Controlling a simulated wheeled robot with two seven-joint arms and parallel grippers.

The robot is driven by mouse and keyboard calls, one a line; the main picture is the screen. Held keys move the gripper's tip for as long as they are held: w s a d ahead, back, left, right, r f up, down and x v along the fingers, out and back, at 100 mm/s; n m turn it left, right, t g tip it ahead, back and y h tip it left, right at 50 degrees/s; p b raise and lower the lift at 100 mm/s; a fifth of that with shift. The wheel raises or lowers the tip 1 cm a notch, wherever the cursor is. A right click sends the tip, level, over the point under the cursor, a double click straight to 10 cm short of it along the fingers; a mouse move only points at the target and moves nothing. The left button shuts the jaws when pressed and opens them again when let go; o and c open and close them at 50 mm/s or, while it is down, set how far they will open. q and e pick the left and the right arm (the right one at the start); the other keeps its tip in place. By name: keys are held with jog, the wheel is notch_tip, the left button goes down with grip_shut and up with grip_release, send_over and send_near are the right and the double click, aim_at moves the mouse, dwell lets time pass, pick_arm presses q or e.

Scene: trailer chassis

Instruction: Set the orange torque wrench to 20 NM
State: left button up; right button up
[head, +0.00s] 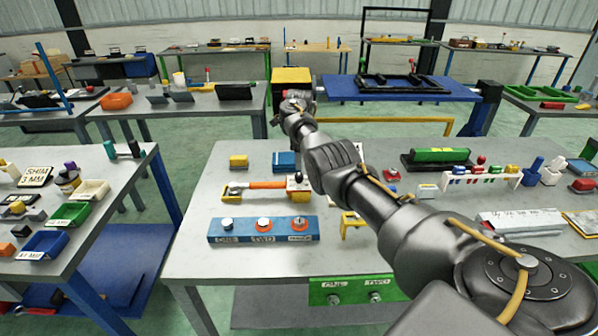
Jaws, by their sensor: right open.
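The orange torque wrench (268,184) lies level across yellow supports on the grey table, left of my right forearm. A dark knob with a pale ring stands at its right end, close to my arm in the picture. Its scale is too small to read. My right arm reaches from the lower right toward the far side of the table. My right gripper (296,104) is at its far end, beyond the wrench and apart from it. It is open, with its fingers small and partly hidden. My left gripper is not in view.
A green item (440,156) and a white rack (452,181) stand to the right. The table's left front is clear.

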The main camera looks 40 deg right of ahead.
aim_at(299, 175)
notch_tip(299, 175, down, 7)
jog(key=shift+w+r, duration=0.1)
jog(key=shift+r, duration=0.1)
jog(key=c, duration=1)
jog(key=shift+n, duration=0.3)
